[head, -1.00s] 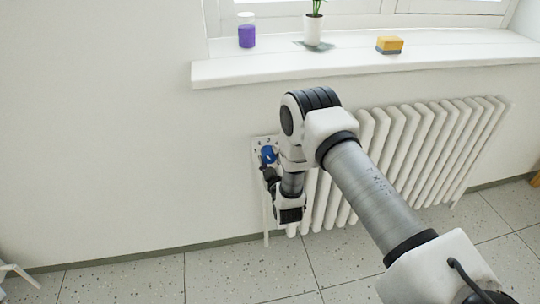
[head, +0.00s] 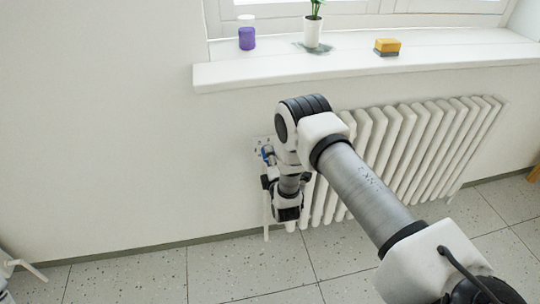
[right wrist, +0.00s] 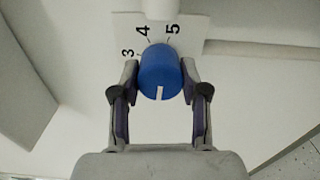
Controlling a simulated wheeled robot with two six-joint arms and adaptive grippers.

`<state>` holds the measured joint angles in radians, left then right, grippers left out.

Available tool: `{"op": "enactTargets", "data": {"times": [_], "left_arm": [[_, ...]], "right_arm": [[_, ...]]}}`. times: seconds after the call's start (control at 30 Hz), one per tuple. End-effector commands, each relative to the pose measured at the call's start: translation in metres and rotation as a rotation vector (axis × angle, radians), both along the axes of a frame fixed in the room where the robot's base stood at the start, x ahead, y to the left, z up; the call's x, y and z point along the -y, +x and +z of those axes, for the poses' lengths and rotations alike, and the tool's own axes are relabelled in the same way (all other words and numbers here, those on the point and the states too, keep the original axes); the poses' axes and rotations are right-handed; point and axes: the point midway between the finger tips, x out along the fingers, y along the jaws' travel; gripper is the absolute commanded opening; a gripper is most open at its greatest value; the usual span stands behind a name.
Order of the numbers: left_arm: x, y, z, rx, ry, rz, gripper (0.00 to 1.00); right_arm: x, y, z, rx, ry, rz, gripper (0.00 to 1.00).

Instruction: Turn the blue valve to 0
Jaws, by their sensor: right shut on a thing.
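The blue valve (right wrist: 160,80) is a round knob with a white mark, in front of a white plate (right wrist: 192,30) with the black numbers 3, 4 and 5 showing. The mark points down in the right wrist view, away from these numbers; the 0 is not visible. My right gripper (right wrist: 160,68) is shut on the valve, one finger on each side. In the head view the valve (head: 267,153) is a small blue patch at the radiator's left end, partly hidden by my right arm. My left gripper is not in view.
A white ribbed radiator (head: 420,150) stands against the wall to the right of the valve. Above it the windowsill (head: 300,72) holds a purple-filled jar (head: 247,40), a potted plant (head: 312,32) and a yellow sponge-like block (head: 387,46). The floor in front is clear.

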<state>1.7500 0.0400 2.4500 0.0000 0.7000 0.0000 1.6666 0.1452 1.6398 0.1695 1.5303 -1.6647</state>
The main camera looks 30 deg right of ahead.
Motion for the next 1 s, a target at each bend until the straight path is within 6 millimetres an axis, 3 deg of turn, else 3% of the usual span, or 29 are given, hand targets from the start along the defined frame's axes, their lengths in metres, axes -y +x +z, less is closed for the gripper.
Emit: {"op": "enactTargets", "data": {"times": [0.7,1.0], "left_arm": [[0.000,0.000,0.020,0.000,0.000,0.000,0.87],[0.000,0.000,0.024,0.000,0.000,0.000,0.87]], "right_arm": [[-0.001,0.000,0.001,-0.206,-0.638,0.002,0.10],[-0.001,0.000,0.000,-0.269,-0.832,0.001,0.10]]}}
